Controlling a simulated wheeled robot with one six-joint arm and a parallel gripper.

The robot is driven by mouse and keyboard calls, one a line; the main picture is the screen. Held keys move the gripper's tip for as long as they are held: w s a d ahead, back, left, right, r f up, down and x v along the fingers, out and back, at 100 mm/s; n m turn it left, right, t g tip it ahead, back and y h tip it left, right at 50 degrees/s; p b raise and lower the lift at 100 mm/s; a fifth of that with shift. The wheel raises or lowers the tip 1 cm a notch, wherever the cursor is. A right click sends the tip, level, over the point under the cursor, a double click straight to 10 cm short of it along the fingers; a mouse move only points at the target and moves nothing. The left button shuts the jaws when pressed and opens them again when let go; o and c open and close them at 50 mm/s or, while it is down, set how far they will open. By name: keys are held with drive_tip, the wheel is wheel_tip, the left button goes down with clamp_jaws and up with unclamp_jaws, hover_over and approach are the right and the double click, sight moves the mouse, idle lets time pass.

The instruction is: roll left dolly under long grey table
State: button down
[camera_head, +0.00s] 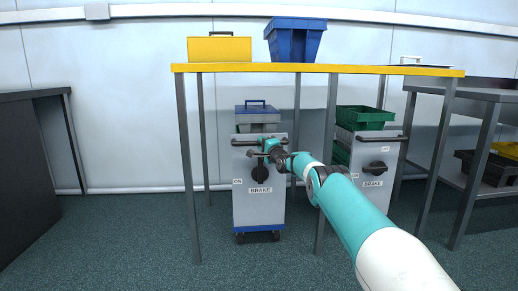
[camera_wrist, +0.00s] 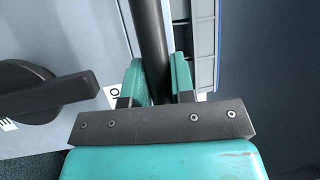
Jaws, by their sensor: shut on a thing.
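The left dolly (camera_head: 258,208) is a grey upright box on small castors, with a blue lower edge. It stands under the yellow-topped table. My gripper (camera_head: 268,148) is at its front handle bar. In the wrist view, the teal fingers of my gripper (camera_wrist: 158,80) are shut around the dark bar (camera_wrist: 152,40). The black brake knob (camera_head: 260,173) is on the dolly's front, and its lever (camera_wrist: 75,88) points towards a partly hidden label starting with O. A grey table (camera_head: 490,94) with a lower shelf stands at the right; a dark grey table (camera_head: 30,96) stands at the left.
The yellow-topped table (camera_head: 350,69) has thin grey legs close around the dolly. A right dolly (camera_head: 373,160) with green crates (camera_head: 365,114) stands beside it. A grey-blue box (camera_head: 257,115) rides on the left dolly. Floor (camera_head: 110,235) at the left is clear.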

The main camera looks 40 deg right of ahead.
drive_tip(key=shift+d, duration=0.3)
drive_tip(key=c, duration=1)
unclamp_jaws()
drive_tip(key=shift+o, duration=0.2)
drive_tip(key=shift+w+a, duration=0.1)
drive_tip(key=shift+a, duration=0.1)
drive_tip(key=shift+s+p, duration=0.7)
drive_tip(key=shift+p, duration=0.25)
drive_tip(key=s+a+f+p, duration=0.2)
drive_tip(key=s+p, duration=0.3)
drive_tip(key=s, duration=1)
drive_tip(key=shift+s+f, duration=0.3)
drive_tip(key=shift+f, duration=0.25)
